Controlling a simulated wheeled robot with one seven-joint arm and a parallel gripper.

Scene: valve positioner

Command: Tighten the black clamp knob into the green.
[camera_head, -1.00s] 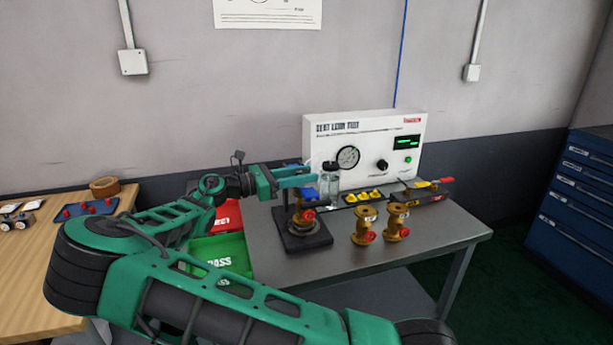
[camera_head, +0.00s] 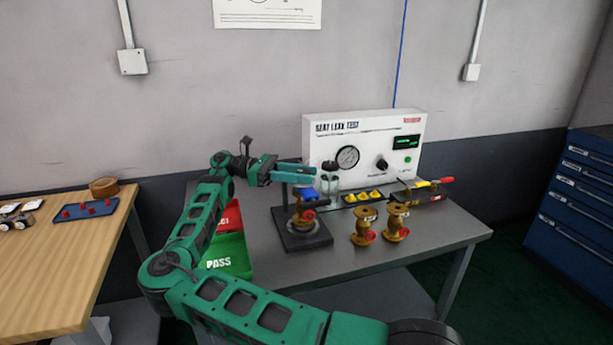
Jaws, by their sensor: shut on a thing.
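My gripper (camera_head: 303,174) reaches in from the left, over the clamp stand (camera_head: 318,238) on the grey bench. Its teal fingers are shut at the top of the clamp, where the black clamp knob sits; the fingers hide the knob. Below them is a blue part (camera_head: 303,193). A brass valve with a red port (camera_head: 308,215) sits upright on the round seat of the stand. The white seat leak test panel (camera_head: 330,133) stands behind, with a round gauge (camera_head: 347,157) and a green-lit display (camera_head: 407,142). The gauge reading is too small to tell.
A clear jar with a black top (camera_head: 330,187) stands close right of my fingers. Two brass valves (camera_head: 364,226) (camera_head: 395,222) stand to the right. A green PASS tray (camera_head: 235,262) and a red tray (camera_head: 228,216) lie left of the stand. The bench's front right is clear.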

